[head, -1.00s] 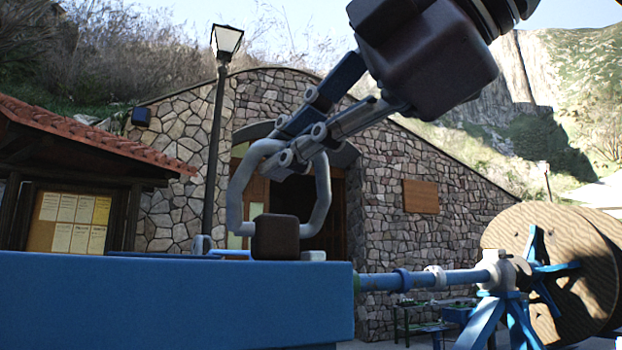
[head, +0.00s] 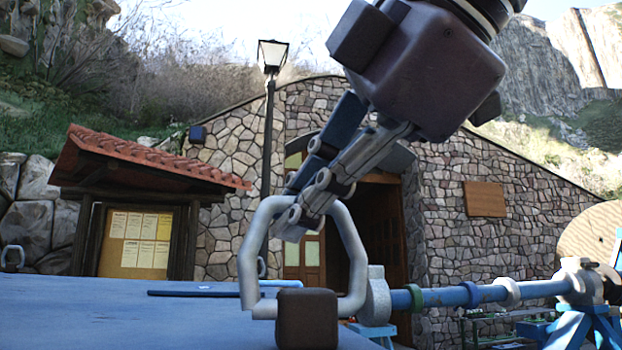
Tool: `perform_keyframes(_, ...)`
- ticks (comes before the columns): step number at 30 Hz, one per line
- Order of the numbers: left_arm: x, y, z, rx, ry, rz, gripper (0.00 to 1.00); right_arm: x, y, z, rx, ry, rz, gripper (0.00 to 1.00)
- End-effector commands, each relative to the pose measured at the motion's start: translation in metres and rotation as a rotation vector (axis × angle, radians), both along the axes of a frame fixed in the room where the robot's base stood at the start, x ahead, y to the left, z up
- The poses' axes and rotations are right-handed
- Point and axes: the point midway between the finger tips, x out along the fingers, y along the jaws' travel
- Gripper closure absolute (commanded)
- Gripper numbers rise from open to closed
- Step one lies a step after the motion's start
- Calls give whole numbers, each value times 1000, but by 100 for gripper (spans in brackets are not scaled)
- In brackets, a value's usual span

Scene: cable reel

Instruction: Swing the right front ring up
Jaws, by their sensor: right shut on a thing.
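The right front ring (head: 357,262) is a grey metal loop standing up from the near edge of the blue surface, at the centre of the head view. A dark brown block (head: 307,320) sits at its foot and covers part of its lower bar. My right gripper (head: 306,216) comes down from the upper right and is shut on the ring's top bar, its fingers hiding the middle of that bar. My left gripper is not in view.
The blue surface (head: 120,310) spreads to the left, with a flat blue bar (head: 205,293) on it and a small grey ring (head: 12,257) at its far left. A blue shaft (head: 445,297) runs right to a stand beside a wooden reel (head: 592,235).

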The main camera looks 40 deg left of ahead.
Motion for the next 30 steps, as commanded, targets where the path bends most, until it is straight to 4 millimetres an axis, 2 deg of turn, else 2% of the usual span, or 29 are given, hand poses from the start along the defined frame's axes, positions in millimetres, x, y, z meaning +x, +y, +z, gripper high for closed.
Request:
perform_keyframes(1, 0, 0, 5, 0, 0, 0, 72, 0, 0, 6, 2, 4, -2, 100)
perform_keyframes(17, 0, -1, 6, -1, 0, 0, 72, -1, 1, 4, -10, 17, -4, 100)
perform_keyframes(18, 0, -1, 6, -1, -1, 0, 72, -1, 1, 4, -10, 17, -4, 86)
perform_keyframes(22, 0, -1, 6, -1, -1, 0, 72, -1, 1, 3, -13, 18, -2, 72)
perform_keyframes(30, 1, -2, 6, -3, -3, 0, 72, -2, 1, 1, -17, 19, -2, 72)
